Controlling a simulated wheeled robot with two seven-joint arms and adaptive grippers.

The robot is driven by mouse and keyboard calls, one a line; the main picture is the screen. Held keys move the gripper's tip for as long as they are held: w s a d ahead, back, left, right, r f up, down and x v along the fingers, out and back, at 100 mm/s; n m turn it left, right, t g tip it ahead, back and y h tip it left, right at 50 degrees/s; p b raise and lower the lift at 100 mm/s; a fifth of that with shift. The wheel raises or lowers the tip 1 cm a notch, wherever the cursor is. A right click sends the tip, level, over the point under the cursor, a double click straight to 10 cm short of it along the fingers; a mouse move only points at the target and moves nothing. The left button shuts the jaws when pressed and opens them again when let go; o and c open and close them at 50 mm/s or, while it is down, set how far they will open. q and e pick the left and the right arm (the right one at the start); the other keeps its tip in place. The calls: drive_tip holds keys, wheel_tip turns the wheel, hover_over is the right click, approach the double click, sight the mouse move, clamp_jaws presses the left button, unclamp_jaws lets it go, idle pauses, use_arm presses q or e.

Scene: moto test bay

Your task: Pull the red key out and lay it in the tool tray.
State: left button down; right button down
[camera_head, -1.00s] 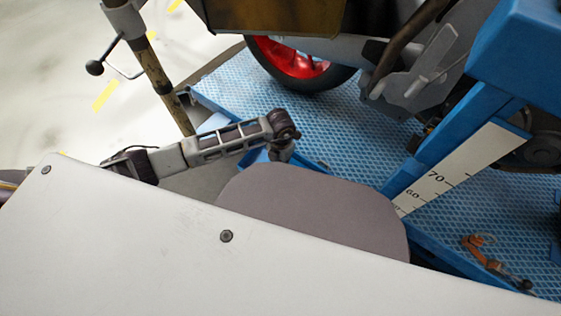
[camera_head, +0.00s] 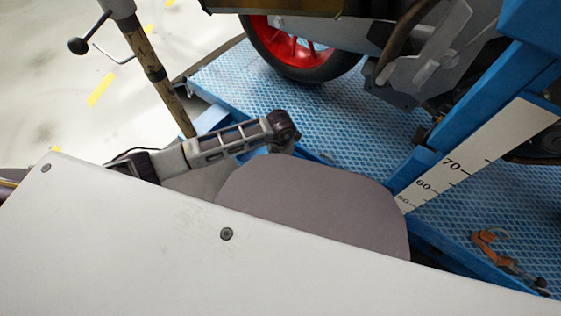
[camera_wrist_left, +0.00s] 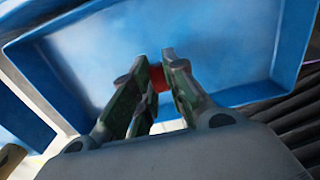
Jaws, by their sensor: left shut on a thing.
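The red key (camera_wrist_left: 159,78) shows as a small red piece between the fingertips of my left gripper (camera_wrist_left: 160,68) in the left wrist view. The fingers are shut on it, and they hide most of it. The blue tool tray (camera_wrist_left: 235,95) lies beyond the fingertips, with its raised rim around a bare floor. I cannot tell how high the key is above the tray floor. In the head view my left arm reaches in from the left, and its fingers and the key are hidden there. My right gripper is not in view.
A motorcycle with a red-rimmed wheel (camera_head: 292,48) stands on a blue textured platform (camera_head: 335,125). A blue post with a white scale (camera_head: 480,155) rises at the right. Orange straps (camera_head: 495,252) lie on the platform. Dark ribbed material (camera_wrist_left: 295,125) borders the tray's right side.

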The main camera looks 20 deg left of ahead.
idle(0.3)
use_arm(q)
drive_tip(key=c, duration=1.4)
unclamp_jaws()
drive_tip(key=shift+o, duration=0.2)
wheel_tip(320, 180, up, 12)
drive_tip(key=shift+s, duration=0.15)
